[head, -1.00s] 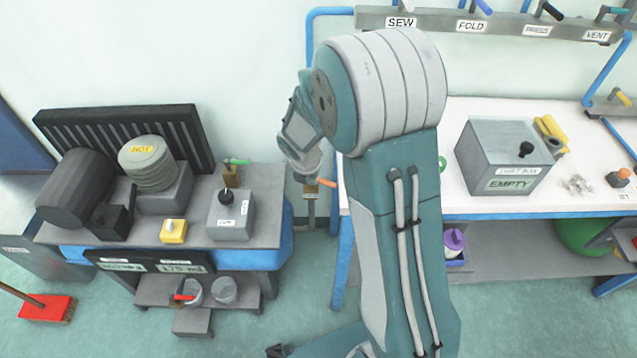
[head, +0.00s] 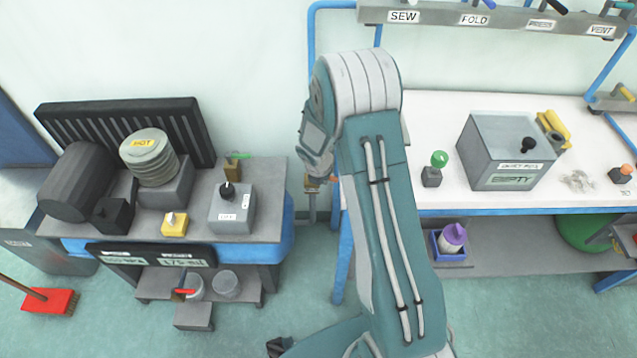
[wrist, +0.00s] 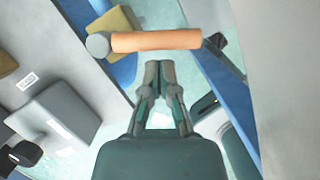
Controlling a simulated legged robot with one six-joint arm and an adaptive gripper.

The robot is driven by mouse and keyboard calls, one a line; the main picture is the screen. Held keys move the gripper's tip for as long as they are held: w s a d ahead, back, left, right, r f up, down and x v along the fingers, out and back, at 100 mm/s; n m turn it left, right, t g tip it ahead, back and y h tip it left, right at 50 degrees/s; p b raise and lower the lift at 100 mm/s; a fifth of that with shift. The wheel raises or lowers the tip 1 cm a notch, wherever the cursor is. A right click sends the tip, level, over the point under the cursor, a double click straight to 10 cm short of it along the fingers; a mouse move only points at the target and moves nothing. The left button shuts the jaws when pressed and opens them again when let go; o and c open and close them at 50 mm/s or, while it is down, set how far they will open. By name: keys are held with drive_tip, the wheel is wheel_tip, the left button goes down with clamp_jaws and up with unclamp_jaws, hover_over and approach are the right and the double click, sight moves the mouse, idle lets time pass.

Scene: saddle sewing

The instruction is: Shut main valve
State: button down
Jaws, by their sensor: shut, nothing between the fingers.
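A valve with a long orange lever handle (wrist: 155,40) and a brass-coloured body (wrist: 118,22) shows at the top of the wrist view. The handle lies nearly level across the picture, with a grey round end at its left. My gripper (wrist: 159,66) is shut and empty. In the wrist view its fingertips point at the handle, just below it in the picture; I cannot tell whether they touch.
A left bench holds a grey box with a black knob (head: 231,212), a yellow switch (head: 174,225) and a green-handled valve (head: 235,160). The white right bench (head: 450,110) carries a green button (head: 439,160) and a grey box (head: 505,150). A narrow gap separates the benches.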

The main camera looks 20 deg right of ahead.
drive_tip(key=shift+w+d+n, duration=0.1)
drive_tip(key=shift+w+n, duration=0.05)
drive_tip(key=shift+n, duration=0.15)
drive_tip(key=shift+w+d+n+t+y, duration=0.1)
drive_tip(key=shift+d+n+t+y, duration=0.25)
drive_tip(key=shift+n, duration=0.75)
drive_tip(key=shift+a, duration=0.15)
